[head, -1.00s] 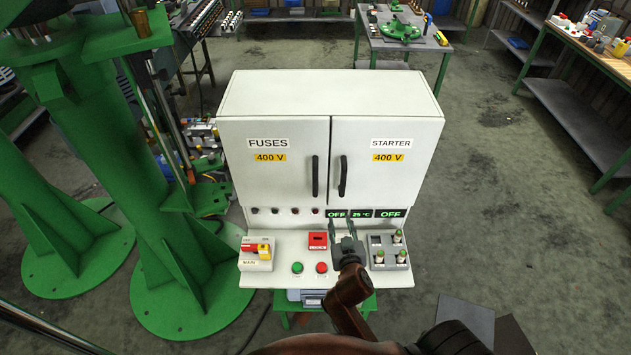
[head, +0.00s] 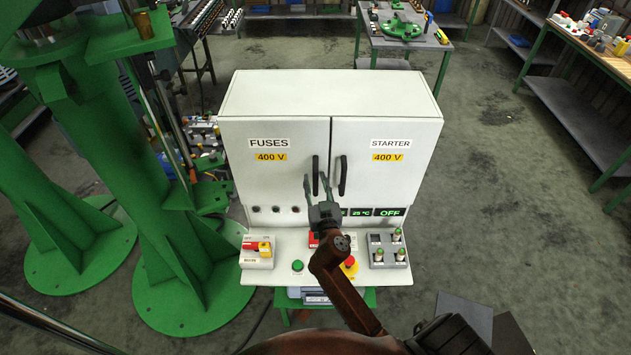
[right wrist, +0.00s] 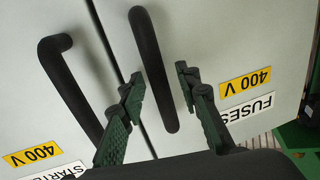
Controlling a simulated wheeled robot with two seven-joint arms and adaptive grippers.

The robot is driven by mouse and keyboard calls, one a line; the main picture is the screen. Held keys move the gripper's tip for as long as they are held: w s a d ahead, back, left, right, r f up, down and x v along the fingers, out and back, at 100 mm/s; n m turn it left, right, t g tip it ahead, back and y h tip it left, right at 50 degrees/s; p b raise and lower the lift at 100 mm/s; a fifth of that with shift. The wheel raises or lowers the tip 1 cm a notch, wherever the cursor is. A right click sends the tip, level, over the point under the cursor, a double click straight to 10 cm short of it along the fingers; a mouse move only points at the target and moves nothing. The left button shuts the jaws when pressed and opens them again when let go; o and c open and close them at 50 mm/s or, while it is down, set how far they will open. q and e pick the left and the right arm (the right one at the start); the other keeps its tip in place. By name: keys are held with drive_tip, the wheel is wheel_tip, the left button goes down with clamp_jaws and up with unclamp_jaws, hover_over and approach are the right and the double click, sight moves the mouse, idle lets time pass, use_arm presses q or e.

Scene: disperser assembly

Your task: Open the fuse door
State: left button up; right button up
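The fuse door (head: 265,185) is the left door of the white cabinet, labelled FUSES and 400 V, and it is closed. Its black vertical handle (head: 315,168) is near the seam between the doors. My right gripper (head: 316,178) is open in front of this handle. In the right wrist view, which is upside down, the fuse door handle (right wrist: 155,75) lies between the two open fingers (right wrist: 158,88), with gaps on both sides. The fuse door (right wrist: 225,40) fills the right of that view. My left gripper is not in view.
The closed starter door (head: 390,185) with its own black handle (head: 342,176) is close by on the right. Below is a sloped control panel (head: 275,282) with a main switch (head: 258,251), buttons and fuse holders (head: 388,249). A green column (head: 165,190) stands left of the cabinet.

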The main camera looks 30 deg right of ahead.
drive_tip(key=shift+c, duration=0.4)
clamp_jaws()
idle(0.4)
